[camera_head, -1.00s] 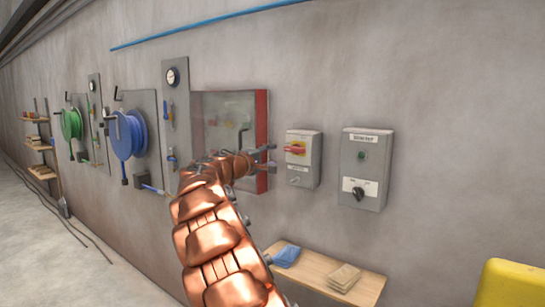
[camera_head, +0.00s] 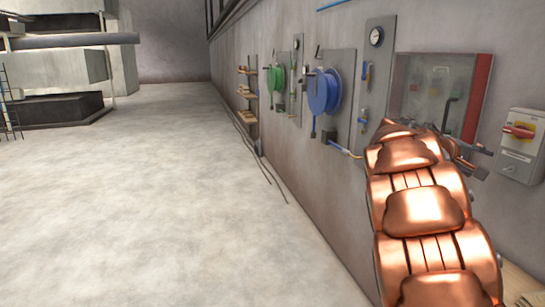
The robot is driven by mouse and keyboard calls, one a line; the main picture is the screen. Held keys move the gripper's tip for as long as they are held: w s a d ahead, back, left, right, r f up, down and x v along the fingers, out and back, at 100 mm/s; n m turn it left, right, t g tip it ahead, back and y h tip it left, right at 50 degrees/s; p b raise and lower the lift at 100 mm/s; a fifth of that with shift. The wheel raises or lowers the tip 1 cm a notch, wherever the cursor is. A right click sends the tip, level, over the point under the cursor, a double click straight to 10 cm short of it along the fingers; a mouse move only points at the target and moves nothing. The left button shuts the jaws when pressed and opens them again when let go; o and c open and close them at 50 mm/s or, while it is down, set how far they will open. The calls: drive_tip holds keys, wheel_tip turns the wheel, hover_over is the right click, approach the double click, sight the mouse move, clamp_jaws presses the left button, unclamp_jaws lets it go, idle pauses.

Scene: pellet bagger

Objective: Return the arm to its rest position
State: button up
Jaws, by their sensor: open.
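My copper-coloured arm (camera_head: 420,210) rises from the lower right of the head view and reaches toward the wall. My gripper (camera_head: 483,160) is at its far end, small and partly hidden behind the arm. It is open, with nothing seen between its fingers.
A blue hose reel (camera_head: 323,92), a green hose reel (camera_head: 275,78) and a gauge panel (camera_head: 377,65) hang on the wall. Small shelves (camera_head: 248,92) stand farther back. Dark cables (camera_head: 262,165) lie along the wall's foot. The floor (camera_head: 170,200) at left is open.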

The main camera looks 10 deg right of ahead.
drive_tip(key=s+a+f+y, duration=0.5)
drive_tip(key=s+a+f, duration=0.4)
drive_tip(key=a, duration=0.6)
drive_tip(key=s+a+f+g+y, duration=0.1)
drive_tip(key=s+a+f+y, duration=0.4)
drive_tip(key=a, duration=1.1)
drive_tip(key=s+a+f+n+y, duration=0.1)
drive_tip(key=s+a+f+y, duration=0.3)
drive_tip(key=s+a+f, duration=0.8)
drive_tip(key=s+a, duration=0.3)
drive_tip(key=a, duration=0.1)
drive_tip(key=shift+s+f+g+y, duration=0.35)
drive_tip(key=shift+g+y, duration=0.05)
